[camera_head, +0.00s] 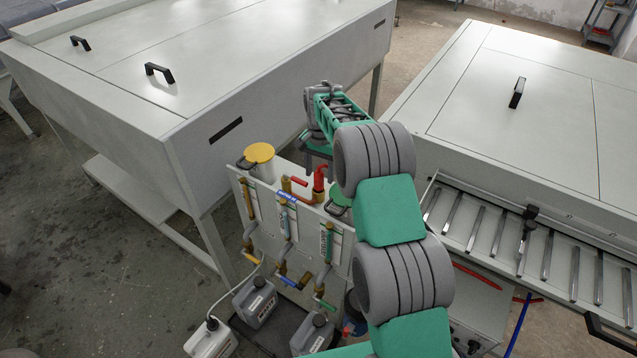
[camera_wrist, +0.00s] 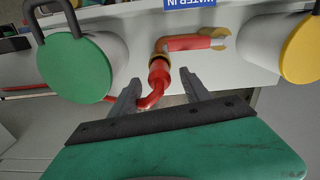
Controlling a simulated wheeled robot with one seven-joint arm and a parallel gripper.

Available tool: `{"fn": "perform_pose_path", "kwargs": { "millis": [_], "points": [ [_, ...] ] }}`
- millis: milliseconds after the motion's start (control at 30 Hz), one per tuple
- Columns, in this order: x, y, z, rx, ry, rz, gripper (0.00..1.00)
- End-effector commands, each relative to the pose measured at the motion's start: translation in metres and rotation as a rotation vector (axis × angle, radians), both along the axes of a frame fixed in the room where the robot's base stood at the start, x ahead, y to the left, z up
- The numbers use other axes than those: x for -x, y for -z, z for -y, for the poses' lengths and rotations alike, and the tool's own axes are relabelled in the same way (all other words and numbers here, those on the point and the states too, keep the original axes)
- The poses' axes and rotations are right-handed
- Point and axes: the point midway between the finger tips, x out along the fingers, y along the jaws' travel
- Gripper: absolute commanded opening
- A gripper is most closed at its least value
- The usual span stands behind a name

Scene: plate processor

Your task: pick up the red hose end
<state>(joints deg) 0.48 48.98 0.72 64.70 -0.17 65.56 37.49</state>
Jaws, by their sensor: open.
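The red hose end (camera_wrist: 158,76) shows in the wrist view as a red, bent piece running up to a red elbow pipe with a brass fitting. In the head view the red hose end (camera_head: 319,178) stands up at the top of the white valve panel. My gripper (camera_wrist: 158,84) is open, with one grey finger on each side of the red hose end. It holds nothing, and I cannot tell if a finger touches the hose. In the head view my gripper (camera_head: 318,150) is just above the panel, partly hidden by my own arm.
A green cap (camera_wrist: 75,68) and a yellow cap (camera_wrist: 302,50) flank the hose on the panel (camera_wrist: 130,20). A large grey machine (camera_head: 110,90) stands left and another (camera_head: 540,100) right. Several canisters (camera_head: 255,300) stand below the panel.

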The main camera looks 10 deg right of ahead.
Motion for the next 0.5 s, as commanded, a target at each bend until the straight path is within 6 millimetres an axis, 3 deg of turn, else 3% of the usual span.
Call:
{"fn": "perform_pose_path", "kwargs": {
  "millis": [200, 433, 500],
  "points": [
    [0.003, 0.033, -0.002, 0.0, -0.001, -0.002, 0.55],
    [0.002, 0.038, -0.002, 0.0, -0.001, 0.0, 0.55],
    [0.002, 0.038, -0.002, 0.0, -0.001, 0.0, 0.5]
  ]
}}
